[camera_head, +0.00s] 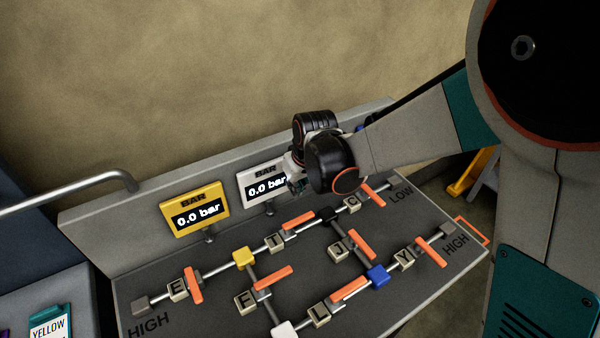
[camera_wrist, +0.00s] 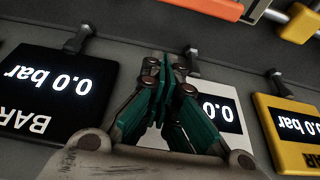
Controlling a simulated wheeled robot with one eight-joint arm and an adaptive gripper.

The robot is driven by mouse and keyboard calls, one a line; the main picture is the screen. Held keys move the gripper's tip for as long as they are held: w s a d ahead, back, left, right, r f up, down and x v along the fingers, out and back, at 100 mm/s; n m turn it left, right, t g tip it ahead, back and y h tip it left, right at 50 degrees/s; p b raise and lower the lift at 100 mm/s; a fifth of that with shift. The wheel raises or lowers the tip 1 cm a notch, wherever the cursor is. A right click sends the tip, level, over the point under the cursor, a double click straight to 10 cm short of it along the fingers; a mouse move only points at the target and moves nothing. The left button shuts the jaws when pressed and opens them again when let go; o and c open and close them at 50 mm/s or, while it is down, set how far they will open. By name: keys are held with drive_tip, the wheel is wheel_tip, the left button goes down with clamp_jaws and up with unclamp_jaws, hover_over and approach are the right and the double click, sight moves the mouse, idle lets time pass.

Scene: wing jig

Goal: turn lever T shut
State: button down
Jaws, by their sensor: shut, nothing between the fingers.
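Lever T is an orange bar (camera_head: 302,220) beside the pale block marked T (camera_head: 275,243), on the pipe between the yellow and black nodes. Its bar lies roughly along that pipe. In the wrist view an orange bar (camera_wrist: 208,7), apparently the same lever, is cut off by the top edge. My gripper (camera_head: 298,187) is above the panel's back part, in front of the white gauge, apart from lever T. In the wrist view its green fingers (camera_wrist: 168,68) are together, with nothing between them.
Levers C (camera_head: 373,194), J (camera_head: 363,250), E (camera_head: 195,285), F (camera_head: 272,279), L (camera_head: 350,289) and Y (camera_head: 432,252) stand around T. Yellow (camera_head: 194,210) and white (camera_head: 263,188) gauges read 0.0 bar; a black gauge (camera_wrist: 50,90) shows in the wrist view.

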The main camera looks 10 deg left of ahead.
sight(299, 223)
drive_tip(key=x, duration=0.4)
drive_tip(key=shift+f+b, duration=0.2)
drive_tip(key=shift+b, duration=0.2)
drive_tip(key=shift+s+d, duration=0.6)
drive_tip(key=shift+s, duration=0.2)
drive_tip(key=shift+s+d, duration=0.6)
drive_tip(key=shift+s, duration=0.15)
drive_tip(key=shift+r, duration=0.1)
